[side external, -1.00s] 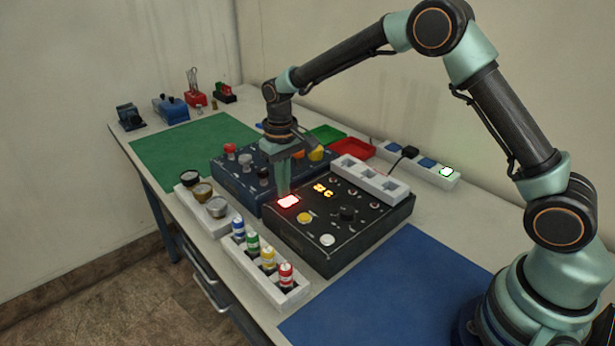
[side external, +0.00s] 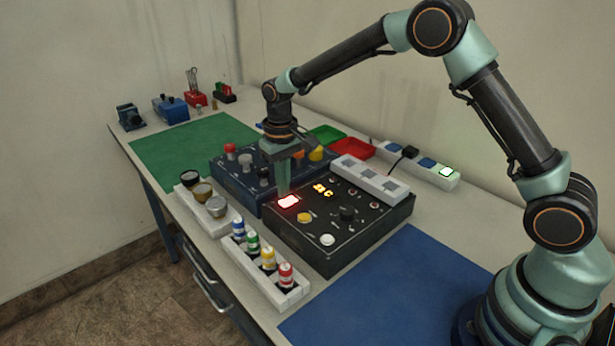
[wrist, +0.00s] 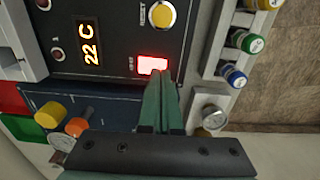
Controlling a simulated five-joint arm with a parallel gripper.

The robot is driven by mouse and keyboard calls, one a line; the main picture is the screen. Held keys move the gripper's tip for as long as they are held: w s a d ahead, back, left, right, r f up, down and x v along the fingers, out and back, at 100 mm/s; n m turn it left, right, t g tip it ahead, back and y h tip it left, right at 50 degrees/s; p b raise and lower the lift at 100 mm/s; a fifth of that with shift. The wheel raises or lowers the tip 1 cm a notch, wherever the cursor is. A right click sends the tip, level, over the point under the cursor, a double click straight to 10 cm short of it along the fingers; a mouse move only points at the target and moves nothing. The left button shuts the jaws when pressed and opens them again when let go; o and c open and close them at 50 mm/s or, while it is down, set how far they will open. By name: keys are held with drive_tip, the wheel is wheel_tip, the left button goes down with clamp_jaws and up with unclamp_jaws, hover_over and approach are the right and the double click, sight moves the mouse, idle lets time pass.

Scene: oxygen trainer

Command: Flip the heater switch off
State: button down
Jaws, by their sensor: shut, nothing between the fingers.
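The heater switch (side external: 288,202) is a rectangular rocker glowing red on the black panel box (side external: 325,262). It also shows lit in the wrist view (wrist: 152,65), next to a small label and the yellow reset button (wrist: 162,14). The orange display (wrist: 89,43) reads 22 C in the wrist view. My gripper (side external: 283,192) is shut and empty, pointing down with its fingertips at the edge of the switch. In the wrist view its tips (wrist: 158,76) overlap the switch's lower edge; I cannot tell whether they touch it.
A dark blue box (side external: 235,180) with coloured knobs stands behind the panel. A white rack (side external: 262,278) of several coloured bottles and a holder of round gauges (side external: 203,207) line the front edge. A power strip (side external: 430,170) lies at the back. The blue mat (side external: 385,290) is clear.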

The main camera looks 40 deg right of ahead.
sight(285, 202)
drive_tip(key=shift+f, duration=0.95)
idle(1.0)
drive_tip(key=shift+r, duration=3.6)
drive_tip(key=s+d+r+t, duration=0.3)
drive_tip(key=s+d+r, duration=0.1)
drive_tip(key=s+r, duration=0.6)
drive_tip(key=s+d+r+t, duration=0.1)
drive_tip(key=s+d+t, duration=0.1)
drive_tip(key=s, duration=0.9)
drive_tip(key=shift+d+t, duration=0.3)
drive_tip(key=shift+d, duration=0.4)
drive_tip(key=shift+r, duration=0.1)
